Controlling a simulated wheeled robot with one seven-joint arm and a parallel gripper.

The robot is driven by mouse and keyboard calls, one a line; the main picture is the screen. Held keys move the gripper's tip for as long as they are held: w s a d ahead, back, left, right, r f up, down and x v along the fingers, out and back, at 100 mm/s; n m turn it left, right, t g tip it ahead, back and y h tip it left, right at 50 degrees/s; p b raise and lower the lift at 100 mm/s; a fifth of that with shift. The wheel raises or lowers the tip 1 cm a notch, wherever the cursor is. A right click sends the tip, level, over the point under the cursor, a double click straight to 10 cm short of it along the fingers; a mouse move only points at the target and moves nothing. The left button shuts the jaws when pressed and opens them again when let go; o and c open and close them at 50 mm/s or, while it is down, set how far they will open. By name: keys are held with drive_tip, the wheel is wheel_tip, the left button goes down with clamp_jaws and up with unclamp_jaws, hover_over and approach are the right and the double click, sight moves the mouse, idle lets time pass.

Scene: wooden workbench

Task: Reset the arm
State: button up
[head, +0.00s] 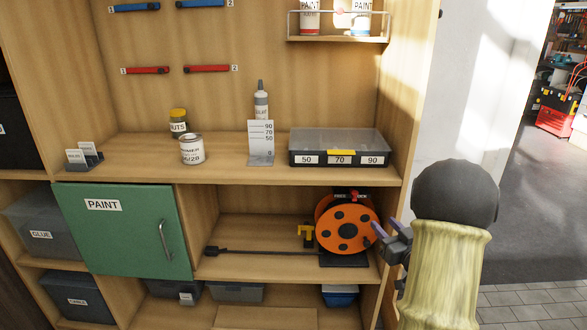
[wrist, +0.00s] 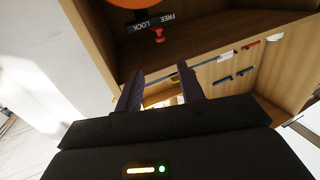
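My gripper (head: 390,240) is at the right of the head view, in front of the right side of the lower shelf and close to the orange cable reel (head: 347,228). In the wrist view my gripper (wrist: 160,84) shows its two purple fingers apart, with nothing between them. The reel stands on a dark base, and part of it shows at the top of the wrist view (wrist: 130,3). A FREE/LOCK label (wrist: 152,22) and a red knob (wrist: 158,36) are near it. I cannot tell from the head view whether the fingers touch the reel.
The green PAINT door (head: 125,230) is shut at the left. A black cable with a plug (head: 212,251) lies on the lower shelf. The workbench top holds a primer can (head: 192,150), a gauge stand (head: 261,145) and an organiser case (head: 335,148). Open floor (head: 530,210) is at the right.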

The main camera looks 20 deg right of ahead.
drive_tip(key=shift+w, duration=0.1)
drive_tip(key=s+a+f+m+g+h, duration=0.25)
drive_tip(key=a+f+g, duration=0.25)
drive_tip(key=a+g, duration=0.45)
drive_tip(key=s+a+f+n+g+y, duration=0.1)
drive_tip(key=s+a+f+g, duration=0.15)
drive_tip(key=s+a, duration=0.55)
drive_tip(key=s+a+f+n+g+y, duration=0.1)
drive_tip(key=s+a+g, duration=0.2)
drive_tip(key=s+a, duration=0.45)
wheel_tip(320, 180, up, 28)
drive_tip(key=p, duration=2.7)
drive_tip(key=shift+d+f+p, duration=0.15)
drive_tip(key=shift+d+p, duration=0.1)
drive_tip(key=shift+p, duration=0.1)
drive_tip(key=shift+f+h, duration=0.1)
drive_tip(key=shift+h, duration=0.15)
